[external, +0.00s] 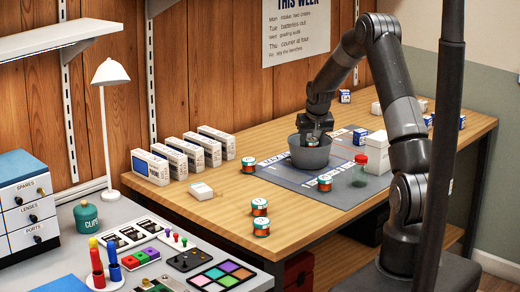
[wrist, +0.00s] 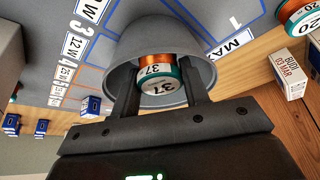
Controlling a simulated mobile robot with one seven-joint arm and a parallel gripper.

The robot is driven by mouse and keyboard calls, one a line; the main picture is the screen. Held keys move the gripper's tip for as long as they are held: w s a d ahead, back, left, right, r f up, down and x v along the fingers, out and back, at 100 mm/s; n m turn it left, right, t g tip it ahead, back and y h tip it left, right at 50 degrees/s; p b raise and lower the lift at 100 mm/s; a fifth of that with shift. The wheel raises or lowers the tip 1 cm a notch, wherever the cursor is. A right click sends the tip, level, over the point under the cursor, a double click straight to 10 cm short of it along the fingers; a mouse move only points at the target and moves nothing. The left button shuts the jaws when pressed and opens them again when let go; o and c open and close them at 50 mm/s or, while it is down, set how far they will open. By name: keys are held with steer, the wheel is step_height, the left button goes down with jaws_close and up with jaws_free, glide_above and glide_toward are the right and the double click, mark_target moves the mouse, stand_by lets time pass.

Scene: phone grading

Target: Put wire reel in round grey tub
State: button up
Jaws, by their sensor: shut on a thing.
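The round grey tub (external: 309,152) stands on the grey marked mat on the wooden bench. It also shows in the wrist view (wrist: 207,72). My gripper (external: 314,137) is over the tub's mouth, fingers pointing down. In the wrist view my gripper (wrist: 163,95) is shut on a wire reel (wrist: 158,75) with copper wire and a white and teal rim marked 37. The reel shows within the outline of the tub's opening. I cannot tell whether it touches the tub's bottom.
Other wire reels stand on the bench: one left of the tub (external: 249,165), one in front (external: 325,183), and two near the front edge (external: 260,207). A red-capped jar (external: 360,170) and a white box (external: 378,152) stand right of the tub. Several white boxes (external: 183,155) line the back left.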

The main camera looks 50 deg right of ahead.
steer(key=shift+f, duration=0.4)
steer(key=o, duration=1)
steer(key=shift+c, duration=0.2)
steer(key=shift+r, duration=0.6)
steer(key=v, duration=1.2)
steer(key=s+a+r+n, duration=0.2)
steer(key=s+a+r, duration=0.4)
steer(key=a, duration=0.3)
steer(key=s+a+r+n, duration=0.1)
steer(key=s+a+r, duration=0.55)
steer(key=a, duration=0.35)
steer(key=s+a+n+t+y, duration=0.1)
steer(key=s+a+n, duration=0.1)
steer(key=s+a, duration=0.3)
steer(key=s+a+n+y, duration=0.1)
steer(key=s+a, duration=0.5)
steer(key=s, duration=0.7)
steer(key=shift+s+n+t+y, duration=0.3)
steer(key=shift+s+n+t, duration=0.05)
steer(key=shift+n+t, duration=0.05)
